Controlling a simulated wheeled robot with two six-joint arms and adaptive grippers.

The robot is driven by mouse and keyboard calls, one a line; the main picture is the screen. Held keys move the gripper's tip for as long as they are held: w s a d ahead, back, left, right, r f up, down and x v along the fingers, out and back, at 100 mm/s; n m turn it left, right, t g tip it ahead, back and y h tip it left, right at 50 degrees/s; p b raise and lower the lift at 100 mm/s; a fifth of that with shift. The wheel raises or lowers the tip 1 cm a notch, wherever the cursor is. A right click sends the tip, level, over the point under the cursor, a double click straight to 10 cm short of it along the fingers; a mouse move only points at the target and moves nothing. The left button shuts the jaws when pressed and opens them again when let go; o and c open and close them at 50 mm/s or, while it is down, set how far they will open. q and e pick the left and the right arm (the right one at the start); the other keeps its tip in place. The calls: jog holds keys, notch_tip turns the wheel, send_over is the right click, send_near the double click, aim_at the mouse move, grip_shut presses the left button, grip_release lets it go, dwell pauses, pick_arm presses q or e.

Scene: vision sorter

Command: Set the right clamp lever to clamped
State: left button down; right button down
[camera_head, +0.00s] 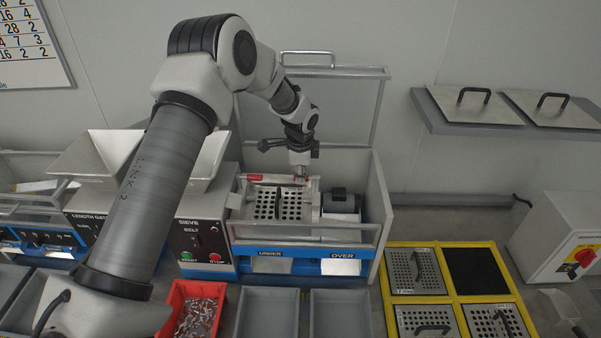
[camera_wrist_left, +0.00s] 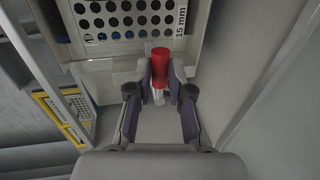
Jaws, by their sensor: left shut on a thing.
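The right clamp lever (camera_head: 301,178) has a red grip and sits at the back right of the sieve deck. In the left wrist view, the lever's red grip (camera_wrist_left: 160,62) stands between my fingers, with a pale shaft below it. My left gripper (camera_wrist_left: 160,88) is shut on this lever; it also shows in the head view (camera_head: 300,172), reaching down over the sieve box. The left clamp lever (camera_head: 255,177) also has a red end, at the back left of the deck. The perforated sieve plate (camera_head: 268,209) with a dark handle lies between them. My right gripper is out of view.
A raised clear guard (camera_head: 338,105) stands behind the sieve, and a side wall (camera_head: 377,197) rises on its right. A dark motor (camera_head: 340,200) sits right of the plate. A red bin of metal parts (camera_head: 177,300) and grey trays (camera_head: 268,312) stand in front. A yellow rack (camera_head: 450,297) holds spare plates.

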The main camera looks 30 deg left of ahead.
pick_arm(q)
jog(key=shift+s+f, duration=0.1)
jog(key=shift+f, duration=0.1)
jog(key=c, duration=1.1)
grip_release()
jog(key=shift+d, duration=0.1)
jog(key=shift+w, duration=0.3)
jog(key=r, duration=0.4)
jog(key=s+r, duration=0.1)
jog(key=r, duration=0.2)
jog(key=s+d+r, duration=0.1)
jog(key=r, duration=0.3)
jog(key=shift+d+r, duration=0.1)
jog(key=shift+r, duration=0.2)
